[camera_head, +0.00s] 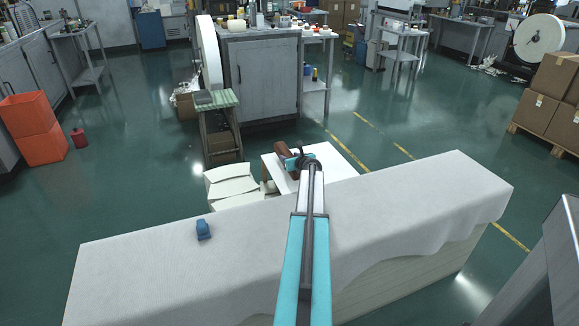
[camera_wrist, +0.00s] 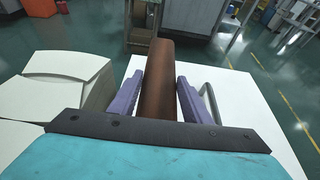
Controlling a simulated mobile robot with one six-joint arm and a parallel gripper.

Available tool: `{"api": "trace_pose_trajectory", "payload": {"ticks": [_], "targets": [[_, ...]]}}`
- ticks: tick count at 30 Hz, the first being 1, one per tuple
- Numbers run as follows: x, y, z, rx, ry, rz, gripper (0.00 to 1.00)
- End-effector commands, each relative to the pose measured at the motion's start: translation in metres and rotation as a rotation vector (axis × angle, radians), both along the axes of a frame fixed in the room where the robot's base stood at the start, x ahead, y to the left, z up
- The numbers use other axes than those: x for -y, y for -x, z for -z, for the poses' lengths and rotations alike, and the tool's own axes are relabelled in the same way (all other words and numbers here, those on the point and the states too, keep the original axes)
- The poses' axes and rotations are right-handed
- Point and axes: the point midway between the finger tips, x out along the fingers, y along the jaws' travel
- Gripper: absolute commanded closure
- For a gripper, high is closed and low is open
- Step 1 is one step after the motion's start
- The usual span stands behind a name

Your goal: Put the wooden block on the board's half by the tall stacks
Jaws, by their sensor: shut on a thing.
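The wooden block (camera_wrist: 158,75) is a long brown piece between the two purple fingers of my gripper (camera_wrist: 160,92), which is shut on it. In the head view the block (camera_head: 282,153) shows at the left side of my gripper (camera_head: 297,160). Both are over the left part of the white board (camera_head: 338,165). Whether the block touches the board I cannot tell. The tall stacks (camera_head: 230,182) of pale sheets stand just left of the board; they also show at the left in the wrist view (camera_wrist: 65,62). My arm hides part of the board.
A long table with a white cloth (camera_head: 130,265) lies in front, with a small blue object (camera_head: 203,229) on it. The right part of the board (camera_wrist: 245,105) is bare.

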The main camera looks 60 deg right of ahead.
Motion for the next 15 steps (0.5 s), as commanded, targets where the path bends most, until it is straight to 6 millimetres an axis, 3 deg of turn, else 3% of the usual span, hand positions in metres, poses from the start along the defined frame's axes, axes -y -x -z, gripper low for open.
{"api": "trace_pose_trajectory", "payload": {"ticks": [8,15], "targets": [[0.000,0.000,0.000,0.002,0.001,0.001,0.97],[0.001,0.000,0.023,0.002,-0.001,0.001,0.97]]}}
